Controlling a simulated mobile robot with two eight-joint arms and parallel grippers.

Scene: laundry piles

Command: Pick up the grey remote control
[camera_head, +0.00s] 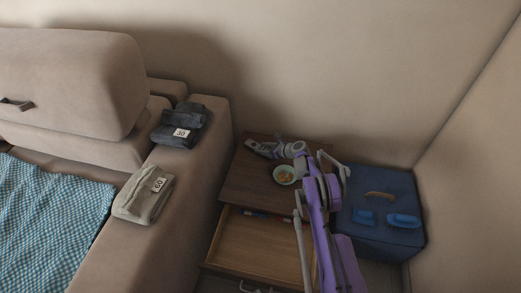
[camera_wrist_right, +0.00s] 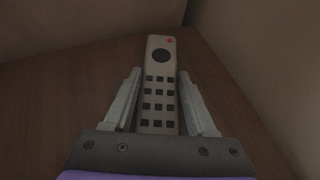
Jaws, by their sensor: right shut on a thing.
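The grey remote control (camera_wrist_right: 160,62) lies lengthwise between the fingers of my right gripper (camera_wrist_right: 160,75) in the right wrist view. It has a red button, a round dark pad and rows of dark square buttons. The fingers close on its two long sides. In the head view my right gripper (camera_head: 266,149) is at the back of the brown nightstand top (camera_head: 248,178), where the remote is small and hard to make out. I cannot tell whether the remote touches the wood. My left gripper is not in view.
A green bowl with food (camera_head: 284,174) stands on the nightstand beside my right wrist. The drawer (camera_head: 255,240) below is open with small items inside. A blue box (camera_head: 378,235) stands at right. Folded clothes (camera_head: 145,197) lie on the sofa arm (camera_head: 190,215).

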